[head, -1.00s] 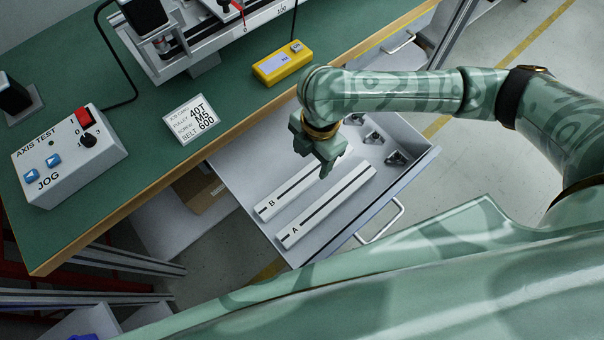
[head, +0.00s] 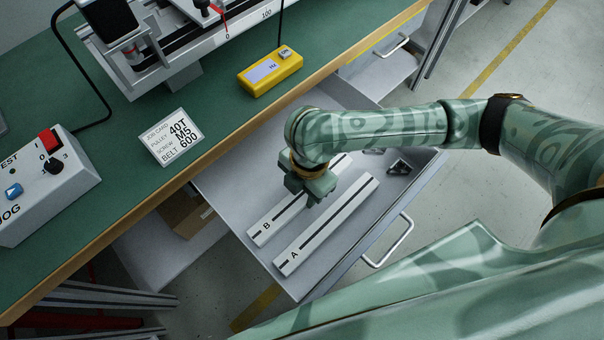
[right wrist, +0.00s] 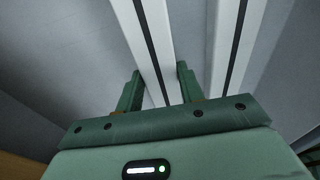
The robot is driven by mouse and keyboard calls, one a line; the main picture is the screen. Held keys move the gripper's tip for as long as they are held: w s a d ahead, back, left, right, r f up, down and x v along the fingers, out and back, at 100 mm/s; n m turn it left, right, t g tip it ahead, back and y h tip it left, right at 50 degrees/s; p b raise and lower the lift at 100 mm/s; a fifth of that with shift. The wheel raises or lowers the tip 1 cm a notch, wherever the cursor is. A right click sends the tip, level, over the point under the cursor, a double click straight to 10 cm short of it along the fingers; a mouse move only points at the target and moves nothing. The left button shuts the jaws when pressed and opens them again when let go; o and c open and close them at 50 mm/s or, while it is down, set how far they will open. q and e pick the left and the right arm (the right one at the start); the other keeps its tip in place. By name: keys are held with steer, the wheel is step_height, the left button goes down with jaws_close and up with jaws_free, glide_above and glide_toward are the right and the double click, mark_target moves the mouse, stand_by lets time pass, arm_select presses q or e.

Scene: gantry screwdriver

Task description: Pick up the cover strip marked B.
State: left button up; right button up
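Cover strip B (head: 274,222) is a long white bar with a dark line along its length, lying in the open drawer. Cover strip A (head: 325,226) lies parallel to it on the right. My right gripper (head: 309,203) is over strip B, pointing down, and hides part of it. In the right wrist view my right gripper (right wrist: 158,88) is open, with one finger on each side of strip B (right wrist: 148,45). Strip A (right wrist: 226,40) is just right of the right finger. Whether the fingers touch strip B is unclear. My left gripper is not in view.
The drawer (head: 230,190) is pulled out below the green bench (head: 120,205). On the bench are a job card (head: 172,137), a yellow meter (head: 270,72) and a jog box (head: 40,185).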

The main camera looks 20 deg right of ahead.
steer(key=shift+c, duration=1.2)
